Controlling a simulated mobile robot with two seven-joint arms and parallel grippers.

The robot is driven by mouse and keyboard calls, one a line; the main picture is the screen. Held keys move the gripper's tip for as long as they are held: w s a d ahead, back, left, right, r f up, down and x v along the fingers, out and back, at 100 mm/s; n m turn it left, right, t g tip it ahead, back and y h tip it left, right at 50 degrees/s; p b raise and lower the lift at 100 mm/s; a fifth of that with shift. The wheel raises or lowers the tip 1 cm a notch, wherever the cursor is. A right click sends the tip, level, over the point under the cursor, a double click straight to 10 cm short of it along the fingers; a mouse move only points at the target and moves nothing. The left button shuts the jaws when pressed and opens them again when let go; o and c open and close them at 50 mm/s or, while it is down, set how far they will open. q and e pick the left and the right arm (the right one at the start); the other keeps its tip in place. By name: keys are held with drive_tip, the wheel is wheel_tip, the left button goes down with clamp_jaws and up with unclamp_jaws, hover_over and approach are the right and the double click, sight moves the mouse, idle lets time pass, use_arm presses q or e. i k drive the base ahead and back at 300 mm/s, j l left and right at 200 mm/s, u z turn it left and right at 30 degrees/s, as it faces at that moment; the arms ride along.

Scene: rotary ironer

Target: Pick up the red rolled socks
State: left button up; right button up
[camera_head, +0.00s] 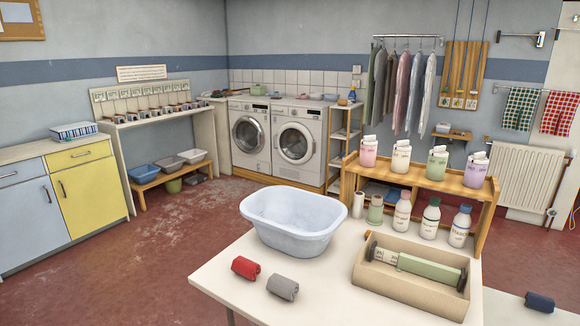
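The red rolled socks (246,268) lie on the left part of the white table (222,264), near its left edge. A grey rolled pair (283,287) lies just to their right and a little nearer. The two pairs look slightly apart. Nothing covers the red pair. Neither of my grippers shows in the head view.
A pale blue basin (294,237) stands behind the socks. A beige tray with a green roller (412,306) stands to the right, with bottles and a wooden shelf (430,179) behind. A dark rolled item (539,302) lies on a lower surface at far right.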

sight(249, 269)
drive_tip(key=i+j+z, duration=0.2)
drive_tip(key=j, duration=0.45)
drive_tip(key=i+j+z, duration=0.25)
drive_tip(key=j, duration=0.5)
drive_tip(key=i+j+z, duration=0.2)
drive_tip(key=j, duration=0.55)
drive_tip(key=i+j+z, duration=0.25)
drive_tip(key=j, duration=0.5)
drive_tip(key=j+z, duration=0.2)
drive_tip(key=j, duration=0.55)
drive_tip(key=k, duration=0.05)
